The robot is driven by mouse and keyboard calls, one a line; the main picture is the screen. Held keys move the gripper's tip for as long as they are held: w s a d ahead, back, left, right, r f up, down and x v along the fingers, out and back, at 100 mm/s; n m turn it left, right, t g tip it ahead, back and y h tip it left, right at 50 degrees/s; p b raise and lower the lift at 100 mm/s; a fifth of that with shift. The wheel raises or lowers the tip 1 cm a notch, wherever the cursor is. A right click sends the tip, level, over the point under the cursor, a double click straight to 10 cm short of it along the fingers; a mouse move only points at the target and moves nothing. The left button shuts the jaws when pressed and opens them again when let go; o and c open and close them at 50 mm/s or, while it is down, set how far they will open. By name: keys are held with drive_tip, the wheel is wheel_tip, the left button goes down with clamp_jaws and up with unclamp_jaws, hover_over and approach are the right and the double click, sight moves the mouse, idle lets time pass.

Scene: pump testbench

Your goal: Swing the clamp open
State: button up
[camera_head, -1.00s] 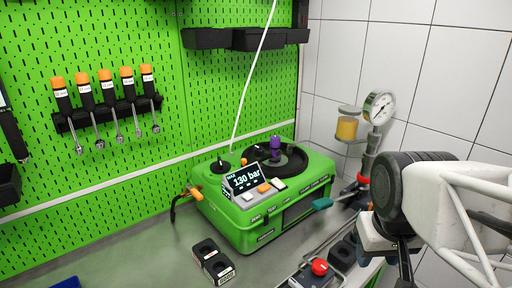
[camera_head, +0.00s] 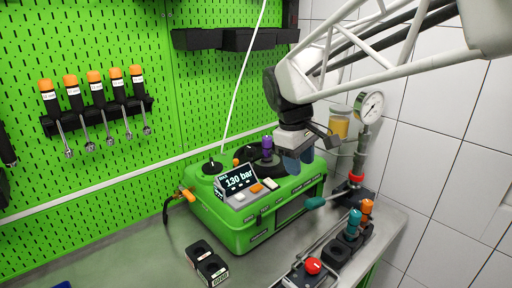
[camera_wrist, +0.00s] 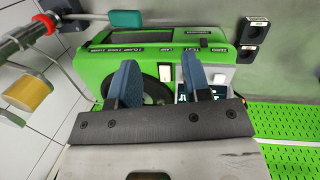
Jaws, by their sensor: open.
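My gripper (camera_head: 297,170) points down over the right part of the green test unit (camera_head: 245,235), its blue fingers apart and empty. In the wrist view the open fingers (camera_wrist: 158,64) frame part of a black round disc and a white button on the unit. No part can be surely told as the clamp. A purple knob (camera_head: 267,143) stands upright on the disc, left of my gripper; I cannot make it out in the wrist view. A teal-handled lever (camera_head: 314,202) sticks out at the unit's right side and also shows in the wrist view (camera_wrist: 125,18).
The display (camera_head: 236,180) reads 130 bar. A pressure gauge (camera_head: 370,107) and a yellow-filled jar (camera_head: 339,124) stand at the right. A red button box (camera_head: 313,267), teal and orange-topped parts and black blocks (camera_head: 206,262) sit in front. Tools hang on the green wall.

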drive_tip(key=w+a+n+h, duration=0.1)
drive_tip(key=w+a+n, duration=0.3)
drive_tip(key=w+a, duration=0.3)
drive_tip(key=w+a+f+n+h, duration=0.1)
drive_tip(key=w+a+n, duration=0.3)
drive_tip(key=w+a, duration=0.4)
drive_tip(key=a, duration=0.5)
drive_tip(key=shift+a+g+h, duration=0.2)
drive_tip(key=shift+g+h, duration=0.1)
drive_tip(key=shift+f, duration=0.2)
drive_tip(key=shift+x, duration=3.85)
clamp_jaws()
